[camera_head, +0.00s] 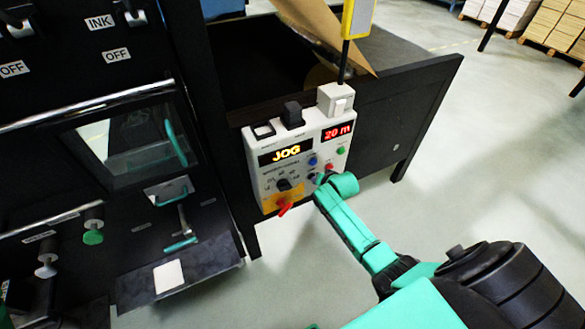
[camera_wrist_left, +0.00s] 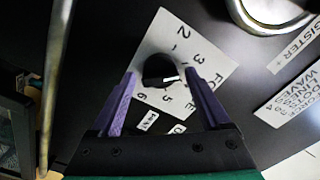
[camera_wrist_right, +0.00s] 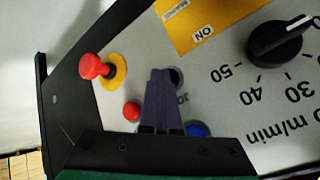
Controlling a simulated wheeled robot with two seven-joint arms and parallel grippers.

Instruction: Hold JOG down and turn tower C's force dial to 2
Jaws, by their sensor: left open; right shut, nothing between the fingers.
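The force dial (camera_wrist_left: 158,68) is a black knob with a white pointer line on a white plate (camera_wrist_left: 150,40) numbered around it. The pointer faces right in the left wrist view, between the 3 and the 5, beside a finger that hides part of the scale. My left gripper (camera_wrist_left: 160,80) is open with its fingers on either side of the knob; contact is unclear. My right gripper (camera_wrist_right: 163,72) is shut and empty, its tips at a dark button (camera_wrist_right: 176,76) on the control box (camera_head: 297,158). The lit display (camera_head: 286,154) reads JOG.
A red knob on yellow (camera_wrist_right: 92,66), a red button (camera_wrist_right: 131,111), a blue button (camera_wrist_right: 197,130) and a black speed dial (camera_wrist_right: 275,43) surround the right fingertips. A metal handle (camera_wrist_left: 275,12) is near the left gripper. A dark side panel (camera_head: 400,110) stands right of the box.

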